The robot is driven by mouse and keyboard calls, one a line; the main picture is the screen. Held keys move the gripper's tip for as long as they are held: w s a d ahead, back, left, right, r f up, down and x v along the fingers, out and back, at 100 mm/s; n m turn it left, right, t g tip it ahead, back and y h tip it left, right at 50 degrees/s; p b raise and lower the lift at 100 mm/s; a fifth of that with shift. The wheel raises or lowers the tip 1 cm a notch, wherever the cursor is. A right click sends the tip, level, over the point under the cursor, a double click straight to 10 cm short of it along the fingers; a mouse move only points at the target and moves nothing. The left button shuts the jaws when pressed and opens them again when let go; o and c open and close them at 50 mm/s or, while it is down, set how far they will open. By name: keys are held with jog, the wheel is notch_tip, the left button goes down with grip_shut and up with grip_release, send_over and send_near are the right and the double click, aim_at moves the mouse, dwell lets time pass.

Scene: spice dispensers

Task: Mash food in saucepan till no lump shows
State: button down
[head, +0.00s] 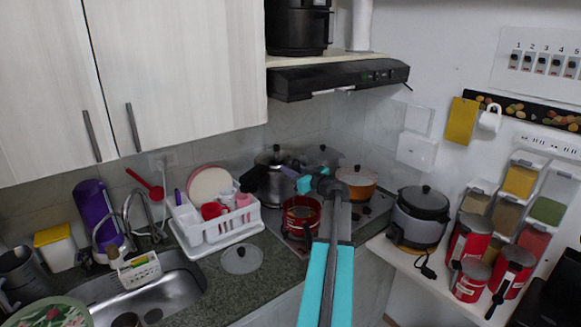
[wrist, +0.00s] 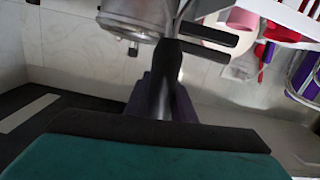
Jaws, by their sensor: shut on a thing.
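A red saucepan (head: 291,232) stands on the stove, below and in front of my gripper. Its inside is dark and small, so I cannot make out the food or any lumps. My gripper (head: 290,172), with purple fingers at the end of the teal and black arm, is above the saucepan near a silver pressure cooker. In the wrist view my gripper (wrist: 163,105) is shut on a black handle (wrist: 167,70). I cannot tell what tool it belongs to; its far end is hidden.
The silver pressure cooker (head: 273,188) stands behind the saucepan, its handle pointing left. An orange pot (head: 358,183) is to the right. A white dish rack (head: 222,228) and a glass lid (head: 240,260) are left, beside the sink. A range hood (head: 335,78) hangs above.

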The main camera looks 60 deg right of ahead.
dwell(0.4)
jog(key=shift+p+v, duration=0.75)
jog(key=shift+v, duration=0.2)
jog(key=shift+f, duration=0.1)
jog(key=shift+f+b, duration=0.4)
jog(key=shift+f, duration=1.75)
